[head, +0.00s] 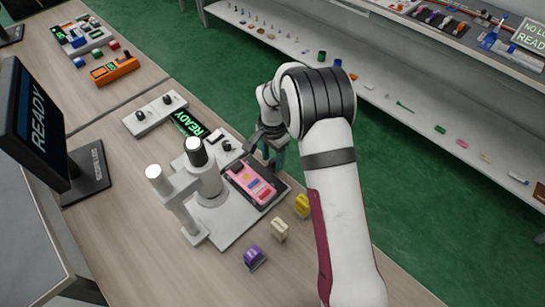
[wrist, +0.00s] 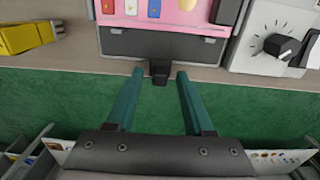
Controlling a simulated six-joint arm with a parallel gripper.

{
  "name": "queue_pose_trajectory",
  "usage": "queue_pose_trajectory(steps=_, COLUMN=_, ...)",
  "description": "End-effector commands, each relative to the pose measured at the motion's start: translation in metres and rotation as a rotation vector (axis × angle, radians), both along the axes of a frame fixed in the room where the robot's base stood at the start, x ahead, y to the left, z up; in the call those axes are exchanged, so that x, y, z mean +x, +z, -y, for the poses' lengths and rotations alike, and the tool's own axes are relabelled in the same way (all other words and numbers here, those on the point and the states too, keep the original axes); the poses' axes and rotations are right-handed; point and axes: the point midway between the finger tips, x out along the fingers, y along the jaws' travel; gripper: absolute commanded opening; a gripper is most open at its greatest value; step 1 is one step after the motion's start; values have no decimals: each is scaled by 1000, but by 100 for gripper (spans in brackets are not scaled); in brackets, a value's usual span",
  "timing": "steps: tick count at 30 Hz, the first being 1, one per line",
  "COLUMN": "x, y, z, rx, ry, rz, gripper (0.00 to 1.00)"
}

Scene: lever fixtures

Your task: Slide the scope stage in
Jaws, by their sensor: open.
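The scope stage (head: 270,203) is a dark sliding tray on the pale scope base (head: 225,232), carrying a pink piece (head: 251,184) with coloured patches. In the wrist view the stage's dark front face (wrist: 190,47) has a small black tab (wrist: 159,72) sticking out over the table edge. My gripper (head: 270,160) is at the stage's far right end in the head view. In the wrist view my gripper (wrist: 160,78) is open, its teal fingertips on either side of the tab, with visible gaps. Any contact cannot be told.
A yellow block (head: 302,205), a cream block (head: 279,229) and a purple block (head: 253,257) stand beside the base. The scope column (head: 205,180) rises left of the stage. A dial box (wrist: 275,40) is right of the stage in the wrist view. A monitor (head: 35,125) stands left.

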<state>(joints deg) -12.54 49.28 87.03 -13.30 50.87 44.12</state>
Motion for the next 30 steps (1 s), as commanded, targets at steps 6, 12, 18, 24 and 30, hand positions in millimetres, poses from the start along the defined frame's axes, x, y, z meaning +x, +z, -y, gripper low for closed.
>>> queue_pose_trajectory(steps=6, x=0, y=0, z=0, rx=0, ry=0, rz=0, gripper=45)
queue_pose_trajectory(steps=12, x=0, y=0, z=0, rx=0, ry=0, rz=0, gripper=9)
queue_pose_trajectory(steps=18, x=0, y=0, z=0, rx=0, ry=0, rz=0, gripper=0)
queue_pose_trajectory(steps=24, x=0, y=1, z=0, rx=0, ry=0, rz=0, gripper=0)
queue_pose_trajectory(steps=30, x=0, y=1, z=0, rx=0, ry=0, rz=0, gripper=0)
